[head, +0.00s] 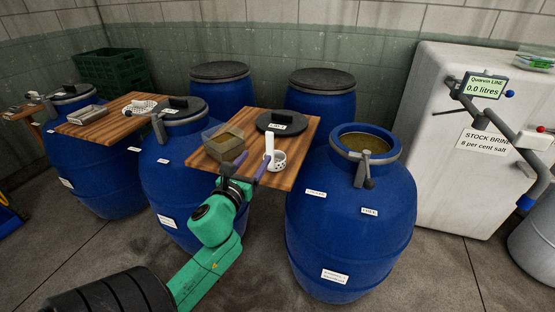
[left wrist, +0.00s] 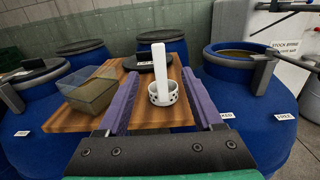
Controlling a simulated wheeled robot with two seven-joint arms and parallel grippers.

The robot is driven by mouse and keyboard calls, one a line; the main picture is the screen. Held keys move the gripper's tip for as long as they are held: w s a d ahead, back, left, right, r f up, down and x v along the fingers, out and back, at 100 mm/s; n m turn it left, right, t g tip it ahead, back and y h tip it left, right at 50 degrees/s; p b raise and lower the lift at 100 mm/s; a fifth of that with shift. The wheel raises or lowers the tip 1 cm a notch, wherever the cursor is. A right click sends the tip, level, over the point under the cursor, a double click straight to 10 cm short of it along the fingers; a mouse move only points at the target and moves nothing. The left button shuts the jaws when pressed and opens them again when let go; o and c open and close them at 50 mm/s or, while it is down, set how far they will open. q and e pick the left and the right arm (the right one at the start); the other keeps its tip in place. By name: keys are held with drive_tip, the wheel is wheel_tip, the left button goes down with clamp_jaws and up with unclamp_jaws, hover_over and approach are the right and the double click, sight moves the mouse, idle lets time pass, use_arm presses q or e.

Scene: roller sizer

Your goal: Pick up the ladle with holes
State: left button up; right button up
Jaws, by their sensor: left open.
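The white ladle with holes (head: 279,160) stands on a wooden board (head: 299,152) between two blue barrels, its flat handle upright. In the left wrist view the ladle (left wrist: 159,72) shows its round cup with dark holes, resting near the board's front right part. My left gripper (head: 241,175) is open and empty, with purple fingers. In the left wrist view its fingers (left wrist: 160,100) lie on either side of the ladle, with visible gaps. I cannot tell how far the fingertips reach past the cup. My right gripper is not in view.
A clear tub with brown contents (head: 224,143) and a black lid (head: 281,122) share the board. An open blue barrel (head: 350,215) with a clamp stands right. Another white holed item (head: 139,106) lies on the left board. A white tank (head: 440,150) stands far right.

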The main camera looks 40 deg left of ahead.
sight(269, 139)
use_arm(q)
drive_tip(key=p+x, duration=0.1)
drive_tip(key=x, duration=0.6)
drive_tip(key=shift+w+a, duration=0.25)
drive_tip(key=shift+w, duration=0.05)
drive_tip(key=shift+w+a, duration=0.1)
drive_tip(key=shift+w, duration=0.25)
drive_tip(key=x, duration=0.4)
drive_tip(key=shift+a+p, duration=0.1)
drive_tip(key=shift+p, duration=0.3)
drive_tip(key=shift+w+f, duration=0.2)
drive_tip(key=shift+w, duration=0.1)
drive_tip(key=shift+s, duration=0.1)
drive_tip(key=shift+c, duration=0.3)
drive_tip(key=shift+r, duration=0.1)
clamp_jaws()
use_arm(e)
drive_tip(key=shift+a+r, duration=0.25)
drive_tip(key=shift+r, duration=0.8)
